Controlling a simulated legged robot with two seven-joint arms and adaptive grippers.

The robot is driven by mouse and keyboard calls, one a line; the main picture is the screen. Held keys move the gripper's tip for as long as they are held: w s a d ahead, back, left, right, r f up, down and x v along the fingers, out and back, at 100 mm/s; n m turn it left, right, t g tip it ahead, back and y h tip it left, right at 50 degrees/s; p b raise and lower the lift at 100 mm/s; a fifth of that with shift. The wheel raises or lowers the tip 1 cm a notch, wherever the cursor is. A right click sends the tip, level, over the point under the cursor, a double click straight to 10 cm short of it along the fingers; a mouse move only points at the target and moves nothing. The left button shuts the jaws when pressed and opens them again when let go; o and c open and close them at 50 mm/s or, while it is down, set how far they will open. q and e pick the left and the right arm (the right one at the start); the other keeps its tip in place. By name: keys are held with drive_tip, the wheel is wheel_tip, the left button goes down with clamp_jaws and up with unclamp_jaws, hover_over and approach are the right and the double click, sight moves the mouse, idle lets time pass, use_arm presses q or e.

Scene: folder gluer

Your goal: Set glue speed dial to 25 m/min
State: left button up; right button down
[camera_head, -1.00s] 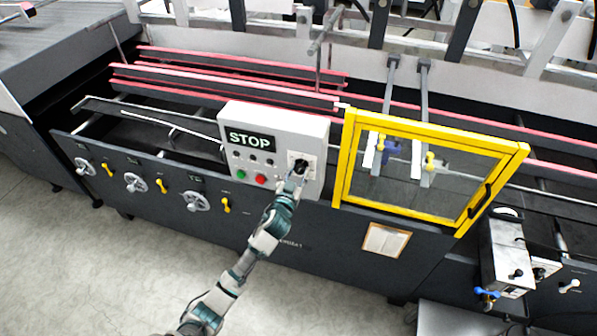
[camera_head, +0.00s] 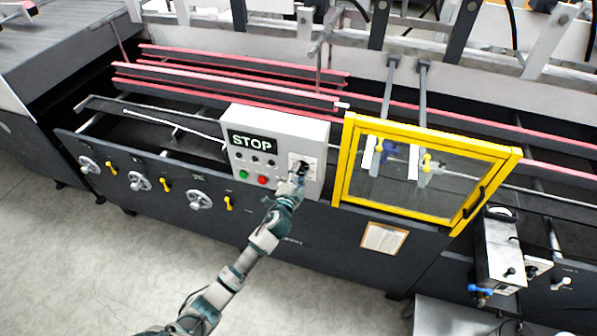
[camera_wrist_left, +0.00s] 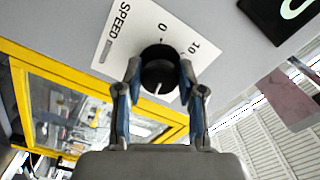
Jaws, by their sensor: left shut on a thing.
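The glue speed dial is a black round knob (camera_wrist_left: 159,72) on a white plate marked SPEED, 0 and 10 in the left wrist view. A short white line shows on the knob's lower side in that view. In the head view the dial (camera_head: 300,165) is small, at the right of the white control box (camera_head: 316,150). My left gripper (camera_head: 298,176) is at the box front, shut on the dial. In the left wrist view its two fingers (camera_wrist_left: 159,80) sit on either side of the knob. The plate's other marks are partly hidden. My right gripper is not in view.
The box also bears a STOP sign (camera_head: 252,143), a green button (camera_head: 243,174) and a red button (camera_head: 263,181). A yellow-framed guard door (camera_head: 345,160) stands close to its right. Handwheels (camera_head: 139,181) line the machine's front at left. The floor in front is clear.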

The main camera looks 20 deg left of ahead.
use_arm(q)
drive_tip(key=m+p, duration=0.1)
drive_tip(key=m, duration=0.1)
drive_tip(key=shift+f+m, duration=0.15)
drive_tip(key=shift+m, duration=0.25)
drive_tip(key=m, duration=0.2)
drive_tip(key=shift+m, duration=0.4)
drive_tip(key=m, duration=0.2)
drive_tip(key=shift+m+p, duration=0.3)
drive_tip(key=shift+m, duration=1.8)
drive_tip(key=o, duration=1.1)
drive_tip(key=shift+o, duration=0.2)
